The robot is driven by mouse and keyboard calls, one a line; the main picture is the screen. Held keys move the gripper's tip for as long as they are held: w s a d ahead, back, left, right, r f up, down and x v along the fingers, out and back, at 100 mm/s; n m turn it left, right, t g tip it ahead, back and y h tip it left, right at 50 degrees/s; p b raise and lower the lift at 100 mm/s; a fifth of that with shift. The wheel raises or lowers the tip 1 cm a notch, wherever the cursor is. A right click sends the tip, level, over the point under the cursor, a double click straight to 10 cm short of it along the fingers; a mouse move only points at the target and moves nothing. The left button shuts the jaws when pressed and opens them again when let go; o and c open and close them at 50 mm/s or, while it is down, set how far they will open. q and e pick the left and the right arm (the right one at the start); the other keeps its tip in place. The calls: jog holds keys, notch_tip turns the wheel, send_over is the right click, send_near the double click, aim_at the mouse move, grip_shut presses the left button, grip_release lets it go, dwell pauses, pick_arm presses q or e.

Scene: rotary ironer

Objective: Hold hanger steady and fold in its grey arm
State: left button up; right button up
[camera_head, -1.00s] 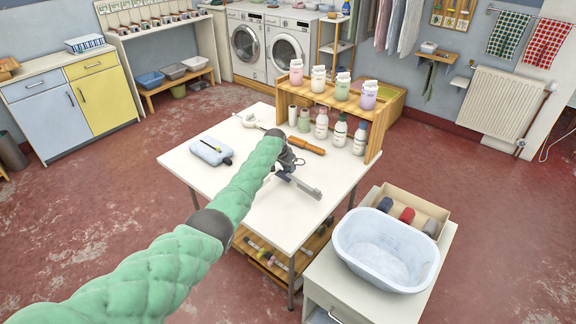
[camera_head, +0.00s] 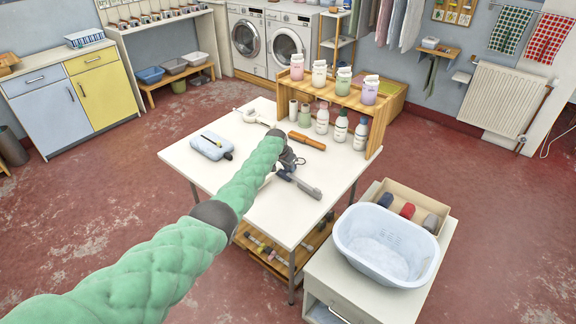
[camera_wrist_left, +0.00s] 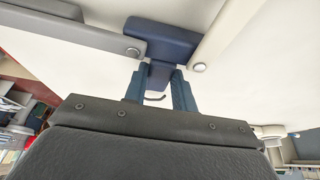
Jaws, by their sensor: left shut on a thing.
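The hanger has a dark blue middle piece (camera_wrist_left: 158,45), a grey arm (camera_wrist_left: 75,35) to its left in the left wrist view and a cream-white arm (camera_wrist_left: 225,35) to its right. A round pivot joins each arm to the middle piece. In the head view the grey arm (camera_head: 303,187) lies over the white table (camera_head: 240,185). My left gripper (camera_head: 290,163) is shut on the hanger's blue stem; its two blue fingers (camera_wrist_left: 159,80) show on either side of it. A dark hook end shows between the fingers. My right gripper is not in view.
A brown-handled tool (camera_head: 307,141) and a pale blue case (camera_head: 211,146) lie on the table. A wooden shelf (camera_head: 377,132) with several bottles stands at its back right. A pale blue basin (camera_head: 385,250) sits on a cabinet at right. The table's front left is clear.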

pick_arm(q)
jog(key=shift+f, duration=0.15)
dwell(0.4)
jog(key=o, duration=0.8)
jog(key=shift+r, duration=0.3)
grip_shut()
dwell(0.9)
